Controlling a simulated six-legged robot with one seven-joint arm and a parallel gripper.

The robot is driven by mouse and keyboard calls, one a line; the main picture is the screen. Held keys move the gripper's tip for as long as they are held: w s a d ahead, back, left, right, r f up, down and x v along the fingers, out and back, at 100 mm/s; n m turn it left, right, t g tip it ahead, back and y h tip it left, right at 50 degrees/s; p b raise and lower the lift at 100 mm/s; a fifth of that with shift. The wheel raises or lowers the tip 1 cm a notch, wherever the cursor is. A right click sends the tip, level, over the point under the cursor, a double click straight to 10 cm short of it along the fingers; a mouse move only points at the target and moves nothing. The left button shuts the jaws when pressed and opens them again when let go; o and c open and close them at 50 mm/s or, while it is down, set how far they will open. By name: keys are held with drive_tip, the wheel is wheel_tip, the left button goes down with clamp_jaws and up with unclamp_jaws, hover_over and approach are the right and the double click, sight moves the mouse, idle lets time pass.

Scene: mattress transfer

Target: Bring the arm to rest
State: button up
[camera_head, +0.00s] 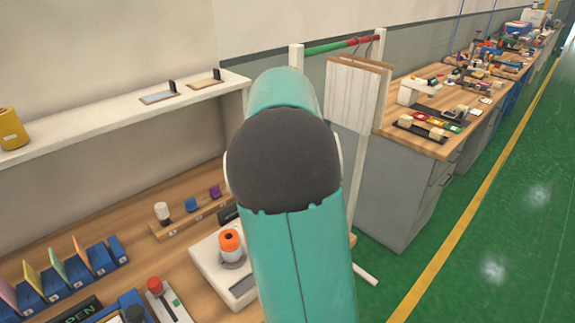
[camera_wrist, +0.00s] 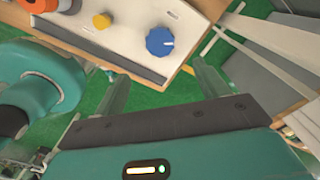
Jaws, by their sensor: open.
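My teal arm with a dark round joint (camera_head: 284,160) rises through the middle of the head view and hides part of the bench behind it. My gripper (camera_wrist: 160,84) does not show in the head view. In the wrist view its two fingers stand wide apart, with nothing seen between them. Green floor and the edge of a pale panel (camera_wrist: 122,38) lie beyond the fingers. The panel carries a blue knob (camera_wrist: 160,41) and a yellow knob (camera_wrist: 102,21). Part of my own teal arm also shows at the left of the wrist view.
A white shelf (camera_head: 105,103) runs along the left wall above a wooden bench. A white device (camera_head: 207,262) bears an orange-topped item (camera_head: 230,243). A rack (camera_head: 297,56) with hanging boards (camera_head: 352,95) stands behind my arm. A cluttered workbench (camera_head: 440,150) is at right; green floor (camera_head: 500,250) is clear.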

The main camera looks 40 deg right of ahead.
idle(0.4)
drive_tip(key=s+a+r+n+t, duration=0.1)
drive_tip(key=s+a+r+n, duration=0.15)
drive_tip(key=a+n, duration=0.55)
drive_tip(key=s+a+r+n+t, duration=0.15)
drive_tip(key=s+a+n, duration=0.3)
drive_tip(key=a, duration=0.55)
drive_tip(key=s+a+f+n+t, duration=0.3)
drive_tip(key=s+a+n, duration=0.7)
drive_tip(key=a+n, duration=0.3)
drive_tip(key=shift+n, duration=0.85)
drive_tip(key=shift+d+f, duration=0.1)
drive_tip(key=shift+d, duration=0.05)
